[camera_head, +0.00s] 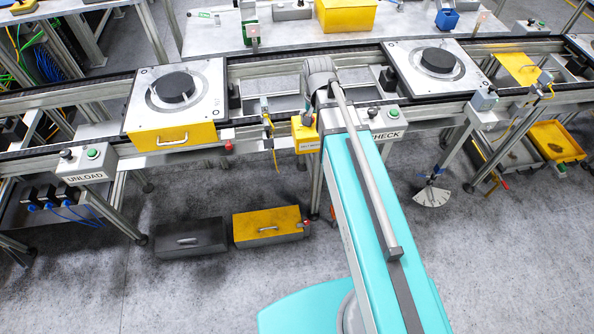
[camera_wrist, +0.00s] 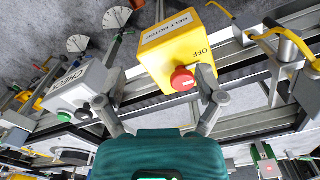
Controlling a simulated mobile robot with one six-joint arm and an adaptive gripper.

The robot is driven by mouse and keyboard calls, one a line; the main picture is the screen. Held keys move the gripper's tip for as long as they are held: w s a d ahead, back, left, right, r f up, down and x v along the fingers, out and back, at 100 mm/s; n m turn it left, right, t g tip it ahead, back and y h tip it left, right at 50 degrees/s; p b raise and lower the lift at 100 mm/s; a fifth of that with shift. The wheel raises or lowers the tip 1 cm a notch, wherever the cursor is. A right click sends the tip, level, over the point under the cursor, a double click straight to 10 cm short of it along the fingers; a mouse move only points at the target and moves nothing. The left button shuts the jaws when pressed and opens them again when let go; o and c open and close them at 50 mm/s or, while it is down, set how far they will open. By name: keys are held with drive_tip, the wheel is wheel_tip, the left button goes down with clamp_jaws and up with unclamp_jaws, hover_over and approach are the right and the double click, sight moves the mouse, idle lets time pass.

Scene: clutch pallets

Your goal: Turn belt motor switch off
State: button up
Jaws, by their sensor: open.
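The belt motor switch box (camera_wrist: 168,50) is yellow, labelled BELT MOTOR, with the word OFF on its face. Its red knob (camera_wrist: 183,79) faces my gripper. The knob's turned position is not clear. My gripper (camera_wrist: 158,93) is open and empty in the wrist view, with one finger close beside the knob on the right and the other farther off to the left. I cannot tell whether the right finger touches the knob or box. In the head view the yellow box (camera_head: 305,135) shows at the conveyor's front rail, partly hidden by my arm; my gripper is hidden there.
The grey CHECK box (camera_wrist: 76,85) with its buttons is left of the switch box; it also shows in the head view (camera_head: 387,118). The UNLOAD box (camera_head: 87,163) is farther left. Pallets with black discs (camera_head: 174,88) sit on the conveyor. Yellow sensor cabling (camera_wrist: 258,38) hangs nearby.

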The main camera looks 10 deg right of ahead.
drive_tip(key=s+f+n+b, duration=0.4)
drive_tip(key=s+f+b, duration=0.4)
drive_tip(key=s+f, duration=0.1)
drive_tip(key=shift+a+f+n+b, duration=0.15)
drive_tip(key=shift+f+n+b, duration=0.05)
drive_tip(key=shift+n+b, duration=0.2)
